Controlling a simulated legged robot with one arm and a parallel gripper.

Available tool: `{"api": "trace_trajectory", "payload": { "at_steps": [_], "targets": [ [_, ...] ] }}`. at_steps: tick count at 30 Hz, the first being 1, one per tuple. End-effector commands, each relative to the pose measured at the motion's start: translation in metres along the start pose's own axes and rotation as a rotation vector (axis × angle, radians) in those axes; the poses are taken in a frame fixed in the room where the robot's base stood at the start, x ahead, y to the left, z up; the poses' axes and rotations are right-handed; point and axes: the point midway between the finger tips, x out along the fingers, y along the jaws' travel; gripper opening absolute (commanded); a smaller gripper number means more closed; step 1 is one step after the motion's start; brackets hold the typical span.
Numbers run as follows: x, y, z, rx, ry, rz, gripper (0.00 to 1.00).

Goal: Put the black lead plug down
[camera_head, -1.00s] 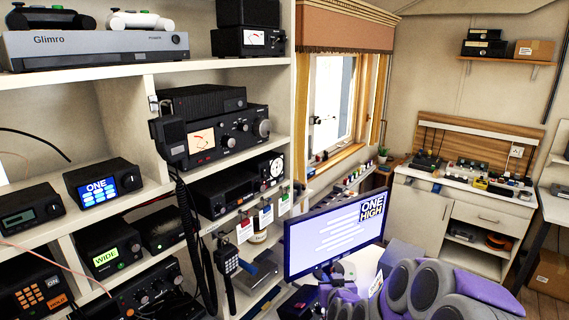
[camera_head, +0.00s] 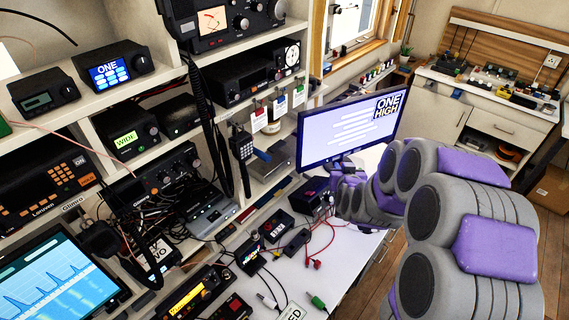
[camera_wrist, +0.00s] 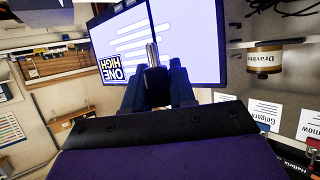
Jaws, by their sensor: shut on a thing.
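In the wrist view my gripper (camera_wrist: 158,82) is shut on the black lead plug (camera_wrist: 156,86), a dark body with a silver metal tip (camera_wrist: 152,54) pointing up in the picture. A thin dark line, perhaps its lead, crosses the monitor above it. In the head view my gripper (camera_head: 338,178) is in front of the monitor's lower edge, seemingly above the white desk (camera_head: 345,235). The held plug cannot be made out there.
The monitor (camera_head: 350,130) stands close behind my gripper. Red leads (camera_head: 318,262), a green plug (camera_head: 316,301) and small black boxes (camera_head: 279,226) lie on the desk. Shelves of radios (camera_head: 247,80) fill the left. A handset (camera_head: 242,145) hangs from a shelf.

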Motion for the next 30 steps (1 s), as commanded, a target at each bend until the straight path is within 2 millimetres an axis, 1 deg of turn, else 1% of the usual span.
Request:
{"api": "trace_trajectory", "payload": {
  "at_steps": [5, 11, 16, 20, 24, 27, 30],
  "targets": [
    [0.010, -0.009, 0.017, -0.023, -0.004, -0.062, 0.00],
    [0.027, -0.038, 0.064, -0.093, -0.009, -0.235, 0.00],
    [0.030, -0.068, 0.110, -0.160, -0.008, -0.401, 0.00],
    [0.025, -0.092, 0.147, -0.216, -0.008, -0.533, 0.00],
    [0.011, -0.117, 0.184, -0.273, -0.005, -0.668, 0.00],
    [-0.001, -0.131, 0.204, -0.306, -0.001, -0.746, 0.00],
    [-0.011, -0.140, 0.219, -0.328, -0.001, -0.801, 0.00]
  ]
}}
